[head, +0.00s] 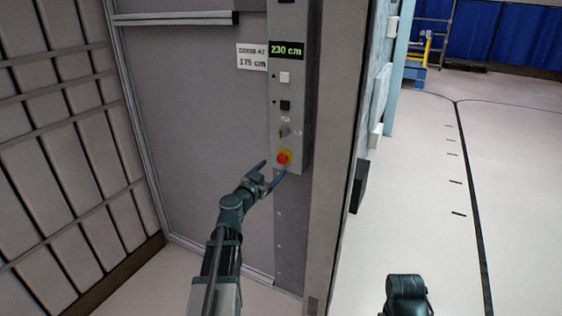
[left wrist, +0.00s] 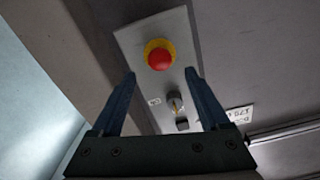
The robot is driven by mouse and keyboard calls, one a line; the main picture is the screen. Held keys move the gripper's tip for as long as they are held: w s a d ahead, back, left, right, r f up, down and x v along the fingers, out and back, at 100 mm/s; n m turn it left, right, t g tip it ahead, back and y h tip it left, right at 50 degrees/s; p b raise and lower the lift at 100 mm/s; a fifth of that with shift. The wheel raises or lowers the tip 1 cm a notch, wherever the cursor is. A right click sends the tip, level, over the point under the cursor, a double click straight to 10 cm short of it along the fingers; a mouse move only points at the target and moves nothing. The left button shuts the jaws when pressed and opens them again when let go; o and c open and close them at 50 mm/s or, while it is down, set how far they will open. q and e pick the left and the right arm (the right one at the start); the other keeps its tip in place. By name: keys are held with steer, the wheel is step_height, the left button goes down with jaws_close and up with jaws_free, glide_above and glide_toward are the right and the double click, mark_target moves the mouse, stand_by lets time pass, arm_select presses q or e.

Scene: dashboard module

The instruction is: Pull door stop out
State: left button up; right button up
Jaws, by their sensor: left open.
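The door stop is a red mushroom button (head: 284,157) with a yellow collar, low on the grey control panel (head: 287,125). My left gripper (head: 273,168) is open just in front of the panel's lower end, close to the button. In the left wrist view, the red button (left wrist: 160,58) shows just beyond and between the fingertips of my left gripper (left wrist: 160,77). No finger is seen touching it, and the jaws are empty. Whether the button is pressed in or out cannot be told.
Above the button are a key switch (head: 284,132), a black button (head: 285,105), a white button (head: 285,77) and a display (head: 286,50) reading 230 cm. A grey post (head: 339,130) stands right of the panel. Open floor (head: 440,190) lies farther right.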

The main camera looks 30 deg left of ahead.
mark_target(281, 160)
arm_select(q)
steer(key=w, duration=0.7)
steer(key=shift+w, duration=0.25)
jaws_close()
stand_by(1.1)
